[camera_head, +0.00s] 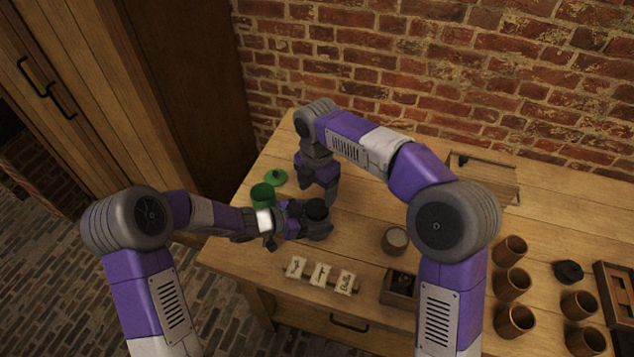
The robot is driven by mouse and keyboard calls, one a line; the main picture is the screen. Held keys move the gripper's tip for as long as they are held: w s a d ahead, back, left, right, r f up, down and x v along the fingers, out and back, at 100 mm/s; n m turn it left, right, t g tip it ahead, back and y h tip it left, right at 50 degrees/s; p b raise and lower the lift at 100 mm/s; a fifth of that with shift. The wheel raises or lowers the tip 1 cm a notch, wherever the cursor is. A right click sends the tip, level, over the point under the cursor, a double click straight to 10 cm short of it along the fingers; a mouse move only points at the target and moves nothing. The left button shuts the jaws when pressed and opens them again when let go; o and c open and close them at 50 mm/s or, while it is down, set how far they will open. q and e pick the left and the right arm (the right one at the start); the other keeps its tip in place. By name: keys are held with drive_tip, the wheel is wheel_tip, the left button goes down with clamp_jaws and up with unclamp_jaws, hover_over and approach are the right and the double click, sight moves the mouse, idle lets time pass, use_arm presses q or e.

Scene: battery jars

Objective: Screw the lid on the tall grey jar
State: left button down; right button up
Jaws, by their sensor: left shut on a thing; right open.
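A dark grey jar (317,210) stands near the left end of the table, between the fingers of my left gripper (322,228). The gripper lies level and is shut on it. Only the dark round top of the jar shows clearly; I cannot tell whether a lid sits on it. My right gripper (329,198) points down just behind and right of the jar top, open. Its fingertips are small and partly hidden. A dark round lid-like piece (569,271) lies at the far right of the table.
A green jar (263,195) and green lid (274,178) are left of my grippers. A small round pot (395,240), paper labels (320,273) and a small wooden box (400,286) are in front. Several brown cups (512,284) stand right. A wooden crate (485,178) is by the wall.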

sight(317, 207)
wheel_tip(317, 207, down, 6)
drive_tip(key=shift+r, duration=0.1)
idle(0.4)
drive_tip(key=c, duration=0.9)
drive_tip(key=m, duration=1.2)
drive_tip(key=shift+m, duration=0.4)
drive_tip(key=o, duration=1.2)
drive_tip(key=shift+c, duration=0.2)
